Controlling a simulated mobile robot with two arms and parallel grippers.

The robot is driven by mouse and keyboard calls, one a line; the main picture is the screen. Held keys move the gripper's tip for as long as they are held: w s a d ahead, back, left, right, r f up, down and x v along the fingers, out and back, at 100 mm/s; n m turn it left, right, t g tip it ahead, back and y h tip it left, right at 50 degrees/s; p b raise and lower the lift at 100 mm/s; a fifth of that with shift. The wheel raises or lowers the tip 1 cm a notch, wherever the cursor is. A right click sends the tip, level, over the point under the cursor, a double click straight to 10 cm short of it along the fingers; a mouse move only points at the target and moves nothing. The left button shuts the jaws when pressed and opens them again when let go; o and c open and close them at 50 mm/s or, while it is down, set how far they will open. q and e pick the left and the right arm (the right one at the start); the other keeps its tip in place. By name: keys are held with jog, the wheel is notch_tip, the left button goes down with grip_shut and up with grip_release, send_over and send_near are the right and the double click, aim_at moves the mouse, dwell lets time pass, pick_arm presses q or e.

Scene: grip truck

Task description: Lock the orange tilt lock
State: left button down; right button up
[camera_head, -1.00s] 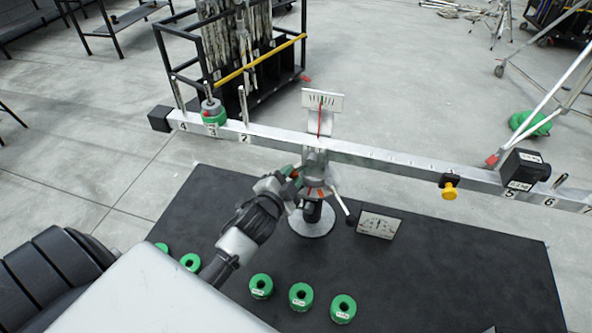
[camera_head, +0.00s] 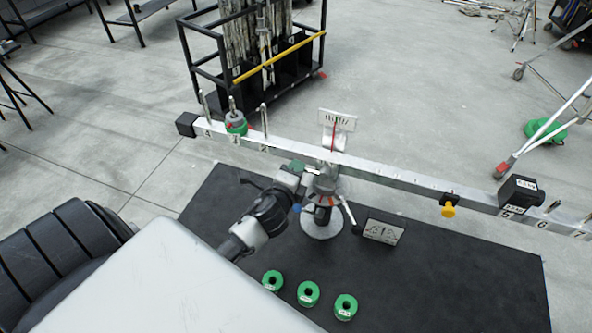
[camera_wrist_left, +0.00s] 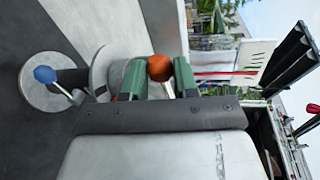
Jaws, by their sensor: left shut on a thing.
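The orange tilt lock's round knob (camera_wrist_left: 160,67) sits on a metal stem between the two green fingers of my left gripper (camera_wrist_left: 160,80) in the left wrist view. Both fingers touch its sides. In the head view my left gripper (camera_head: 305,176) is at the pivot post under the balance beam (camera_head: 378,170); the orange knob is hidden there. A blue-knobbed lever (camera_wrist_left: 45,74) stands apart, left in the wrist view. My right gripper is not in view.
The post's round base (camera_head: 321,226) stands on a black mat (camera_head: 440,280). A small plate (camera_head: 384,231) stands beside it. Several green weights (camera_head: 308,294) lie in front. A black box (camera_head: 521,192) and a yellow knob (camera_head: 448,211) are on the beam's right. A wheeled rack (camera_head: 262,85) stands behind.

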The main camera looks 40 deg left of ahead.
pick_arm(q)
jog(key=shift+r+m, duration=0.3)
jog(key=shift+m, duration=0.1)
jog(key=c, duration=0.9)
grip_release()
jog(key=shift+o, duration=0.2)
jog(key=b+v, duration=0.1)
jog(key=v, duration=0.9)
jog(key=shift+s+d+b, duration=0.2)
jog(key=shift+s+b, duration=0.15)
jog(key=shift+s, duration=0.1)
